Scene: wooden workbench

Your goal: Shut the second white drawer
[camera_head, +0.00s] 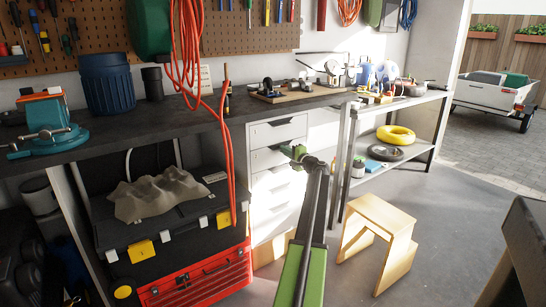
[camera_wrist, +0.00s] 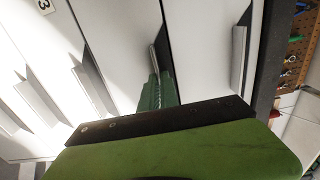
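The white drawer cabinet (camera_head: 276,132) stands under the workbench. Its second white drawer (camera_head: 266,158) is below the top one, and its front also shows in the wrist view (camera_wrist: 118,35). A dark gap runs along its upper edge there, so it looks a little out from the cabinet; how far I cannot tell. My gripper (camera_head: 299,152) is in front of this drawer, near its right side. In the wrist view, my green fingers (camera_wrist: 154,92) are close together by the drawer's upper edge, where a narrow grey handle-like strip shows. Contact and finger spacing are unclear.
A wooden step stool (camera_head: 375,235) stands on the floor to the right of my arm. A red toolbox (camera_head: 200,278) with a black case on top is at the left. Orange cable (camera_head: 232,165) hangs left of the drawers. The floor at the right is partly clear.

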